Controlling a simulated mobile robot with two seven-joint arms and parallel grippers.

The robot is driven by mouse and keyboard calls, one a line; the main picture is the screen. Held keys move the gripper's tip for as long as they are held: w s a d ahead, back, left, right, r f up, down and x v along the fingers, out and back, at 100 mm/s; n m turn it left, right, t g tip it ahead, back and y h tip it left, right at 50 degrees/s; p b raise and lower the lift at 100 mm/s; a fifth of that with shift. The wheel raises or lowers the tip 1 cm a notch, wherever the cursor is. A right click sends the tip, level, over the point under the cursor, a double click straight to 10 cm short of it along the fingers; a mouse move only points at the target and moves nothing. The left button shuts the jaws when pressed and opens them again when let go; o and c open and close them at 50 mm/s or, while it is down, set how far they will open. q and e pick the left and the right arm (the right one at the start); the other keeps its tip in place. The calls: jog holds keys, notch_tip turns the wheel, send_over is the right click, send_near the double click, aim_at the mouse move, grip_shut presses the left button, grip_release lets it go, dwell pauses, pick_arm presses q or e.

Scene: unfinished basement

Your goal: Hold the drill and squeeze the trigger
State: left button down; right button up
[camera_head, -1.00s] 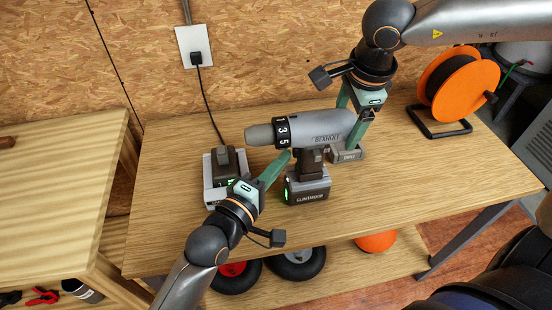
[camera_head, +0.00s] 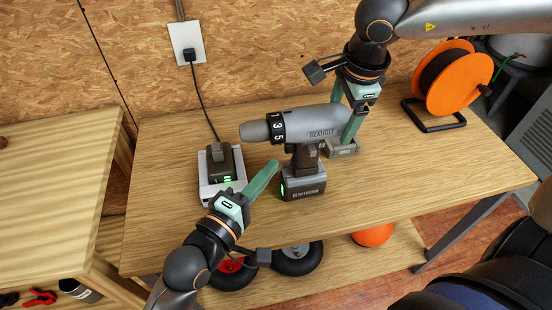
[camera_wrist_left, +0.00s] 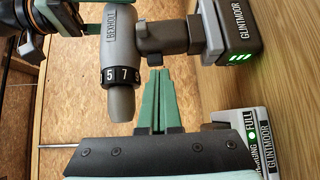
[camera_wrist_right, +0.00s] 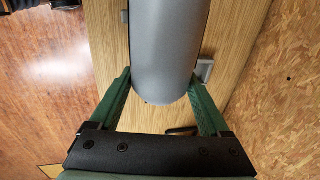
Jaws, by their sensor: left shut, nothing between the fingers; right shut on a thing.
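The grey drill (camera_head: 335,119) has a black numbered collar and a dark battery base (camera_head: 303,190) with a green light. It is upright with its nose to the left. My right gripper (camera_head: 350,126) is shut on the rear of its body; its fingers flank the body in the right wrist view (camera_wrist_right: 165,95). My left gripper (camera_head: 275,164) is shut and empty, left of the drill's handle and below the nose. In the left wrist view its closed fingertips (camera_wrist_left: 158,72) point at the handle and trigger area (camera_wrist_left: 160,38). I cannot tell whether they touch it.
A charger with a battery (camera_head: 222,170) stands on the wooden table (camera_head: 420,175) left of the drill. A small grey block (camera_head: 344,148) lies behind the drill. An orange cable reel (camera_head: 455,85) stands at the table's right end. The table's front right is clear.

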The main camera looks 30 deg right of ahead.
pick_arm(q)
jog(key=shift+w+a+f+v, duration=0.1)
jog(key=shift+w+v, duration=0.05)
jog(key=shift+v, duration=0.75)
jog(key=shift+w+a+f+v, duration=0.1)
jog(key=shift+w+f+v, duration=0.05)
jog(key=shift+v, duration=0.75)
pick_arm(e)
jog(key=o, duration=1.4)
jog(key=v, duration=1.2)
jog(key=shift+w, duration=0.1)
